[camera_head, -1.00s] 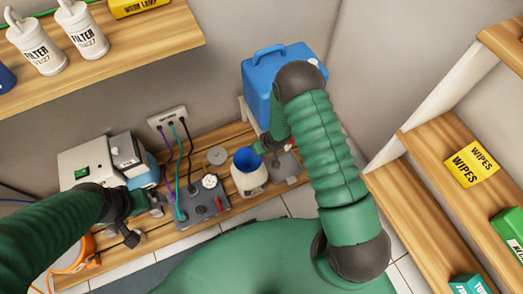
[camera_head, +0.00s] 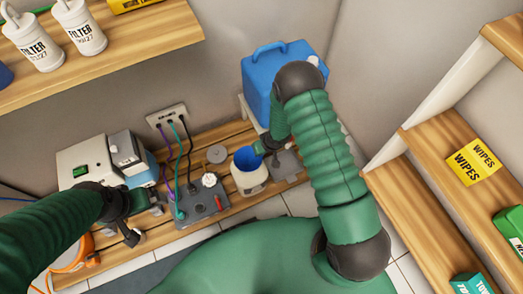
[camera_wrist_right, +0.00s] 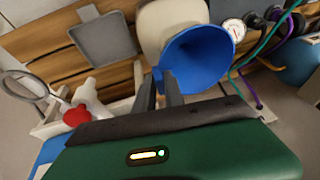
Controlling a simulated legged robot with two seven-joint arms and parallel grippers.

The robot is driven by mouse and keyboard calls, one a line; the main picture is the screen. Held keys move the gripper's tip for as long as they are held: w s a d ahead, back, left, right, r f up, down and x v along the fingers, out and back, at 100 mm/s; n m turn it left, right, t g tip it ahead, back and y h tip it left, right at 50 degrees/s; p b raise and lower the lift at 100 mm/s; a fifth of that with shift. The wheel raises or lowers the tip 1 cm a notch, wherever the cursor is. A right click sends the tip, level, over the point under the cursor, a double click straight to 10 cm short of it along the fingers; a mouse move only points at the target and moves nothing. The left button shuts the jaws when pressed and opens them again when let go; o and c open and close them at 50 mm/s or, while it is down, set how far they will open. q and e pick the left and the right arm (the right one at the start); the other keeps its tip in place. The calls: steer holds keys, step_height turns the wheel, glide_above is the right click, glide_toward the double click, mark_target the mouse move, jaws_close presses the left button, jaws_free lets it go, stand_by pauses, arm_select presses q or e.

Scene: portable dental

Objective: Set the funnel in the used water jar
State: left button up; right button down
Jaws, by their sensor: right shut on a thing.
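The blue funnel (camera_head: 247,159) is at the mouth of the cream-white jar (camera_head: 250,182) on the wooden bench. In the right wrist view the wide cone of the funnel (camera_wrist_right: 205,58) faces me and covers the mouth of the jar (camera_wrist_right: 160,25). Its spout is hidden, so I cannot tell how deep it sits. My right gripper (camera_wrist_right: 157,82) is shut on the funnel's edge; in the head view the right gripper (camera_head: 266,146) is beside the funnel, partly hidden by my arm. My left gripper (camera_head: 145,224) appears open and empty at the bench's left.
A grey control box (camera_head: 199,204) with a gauge and cables stands left of the jar. A grey square plate (camera_head: 285,166) lies to its right. A blue canister (camera_head: 262,85) stands behind. A white machine (camera_head: 90,165) is at the left; shelves flank both sides.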

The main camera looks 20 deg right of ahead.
steer(key=shift+f, duration=0.25)
steer(key=c, duration=1.3)
jaws_free()
steer(key=shift+c, duration=0.2)
steer(key=shift+r, duration=0.15)
